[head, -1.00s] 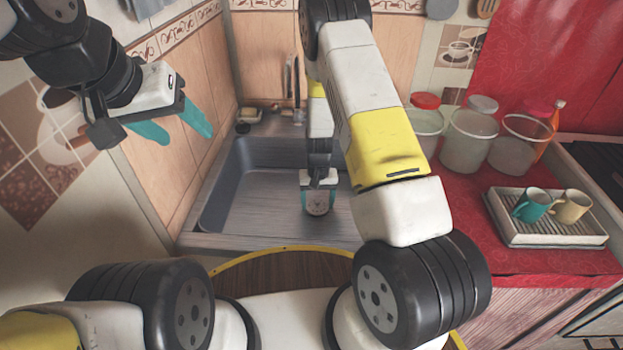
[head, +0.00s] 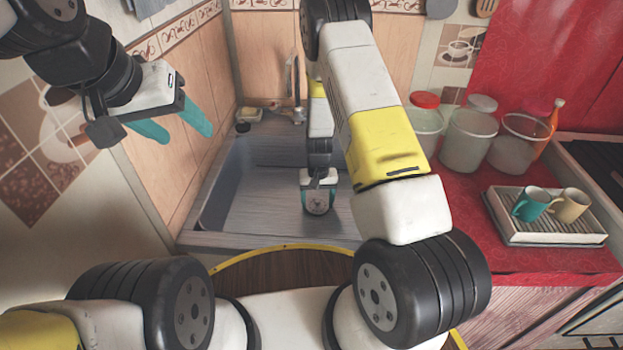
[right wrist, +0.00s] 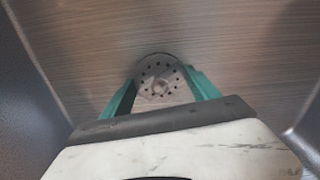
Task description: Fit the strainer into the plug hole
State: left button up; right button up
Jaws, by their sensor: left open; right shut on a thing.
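The strainer (head: 317,203) is a small round metal disc with a ring of dark holes and a central knob. It also shows in the right wrist view (right wrist: 158,80). My right gripper (head: 318,196) is shut on the strainer, its teal fingers on either side, inside the metal sink (head: 262,208). In the right wrist view the fingers (right wrist: 160,92) flank the disc over the brushed sink floor. The plug hole is not visible; whether the strainer touches the floor I cannot tell. My left gripper (head: 172,128) is open and empty, up at the left by the tiled wall.
A tap (head: 296,85) stands behind the sink, with a soap dish (head: 249,115) at its back left corner. To the right, on the red counter, are jars (head: 466,134), an orange bottle (head: 555,117) and a drying tray (head: 553,232) with two mugs.

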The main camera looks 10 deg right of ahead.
jog(key=shift+s+f, duration=0.1)
jog(key=shift+f, duration=0.25)
jog(key=o, duration=1.3)
jog(key=shift+o, duration=0.5)
jog(key=shift+d, duration=0.2)
jog(key=shift+r, duration=0.1)
jog(key=shift+w+d+r, duration=0.1)
jog(key=shift+w+r, duration=0.1)
jog(key=shift+r, duration=0.25)
jog(key=shift+a+r, duration=0.15)
jog(key=shift+r, duration=1.6)
jog(key=shift+a+r, duration=0.15)
jog(key=shift+r, duration=1.6)
jog(key=shift+r, duration=0.1)
